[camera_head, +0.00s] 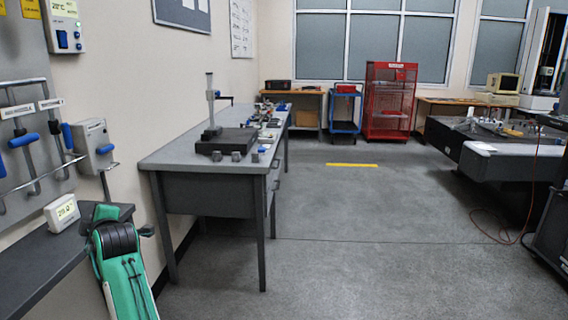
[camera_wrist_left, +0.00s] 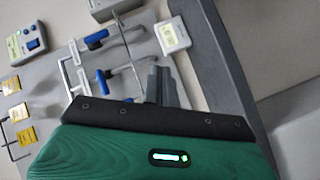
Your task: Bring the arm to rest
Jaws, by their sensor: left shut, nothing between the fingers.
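My left arm (camera_head: 122,270), green with a black joint, comes in at the lower left of the head view, beside the wall shelf. In the left wrist view my left gripper (camera_wrist_left: 160,78) shows as dark fingers past the black edge of the green wrist housing. The fingers are shut with nothing between them. They point towards the wall side with the blue-handled tools, apart from anything I can make out. In the head view the fingers are not clear. My right gripper is in neither view.
A dark shelf (camera_head: 40,262) carries a small white display (camera_head: 62,213) close to my left arm. A grey workbench (camera_head: 165,158) stands ahead. The floor (camera_head: 360,235) in the middle is open. A cable (camera_head: 490,232) lies at the right.

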